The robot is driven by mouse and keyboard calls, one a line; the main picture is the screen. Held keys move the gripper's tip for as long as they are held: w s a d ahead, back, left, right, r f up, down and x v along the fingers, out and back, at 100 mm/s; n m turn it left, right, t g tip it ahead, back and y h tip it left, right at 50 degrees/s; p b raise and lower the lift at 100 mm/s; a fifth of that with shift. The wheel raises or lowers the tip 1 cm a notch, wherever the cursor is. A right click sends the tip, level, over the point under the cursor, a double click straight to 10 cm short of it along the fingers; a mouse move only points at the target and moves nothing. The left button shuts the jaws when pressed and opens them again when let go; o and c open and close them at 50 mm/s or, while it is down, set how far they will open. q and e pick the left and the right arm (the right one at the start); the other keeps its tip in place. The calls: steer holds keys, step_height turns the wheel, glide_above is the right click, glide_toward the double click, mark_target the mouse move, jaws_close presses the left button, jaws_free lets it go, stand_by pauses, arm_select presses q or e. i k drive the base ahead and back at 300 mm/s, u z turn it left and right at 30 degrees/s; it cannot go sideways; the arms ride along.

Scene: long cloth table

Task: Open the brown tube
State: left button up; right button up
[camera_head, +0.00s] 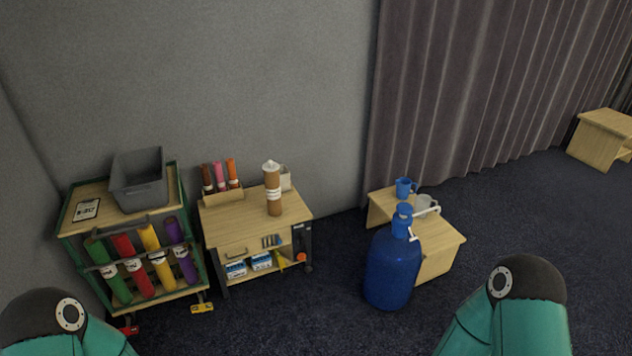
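The brown tube (273,188) stands upright on a small wooden cart (235,220) against the grey wall. It has a white cap (270,166) on top and white bands around its lower part. The cap sits on the tube. Green and black links of my two arms show at the bottom left and bottom right corners. Neither of my grippers is in the picture, and nothing of mine is near the tube.
A green-framed rack (187,215) with coloured tubes and a grey bin (138,182) stands left of the cart. A big blue bottle (391,268) stands right, before a low wooden table (440,256) with cups. Carpet (335,254) between cart and bottle is clear.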

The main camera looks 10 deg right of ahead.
mark_target(271, 182)
steer(key=z, duration=0.2)
steer(key=i, duration=1.25)
steer(key=u, duration=0.6)
steer(key=i, duration=0.75)
steer(key=u, duration=0.55)
steer(key=k, duration=0.85)
steer(key=u, duration=0.15)
steer(key=i, duration=0.85)
steer(key=z, duration=0.1)
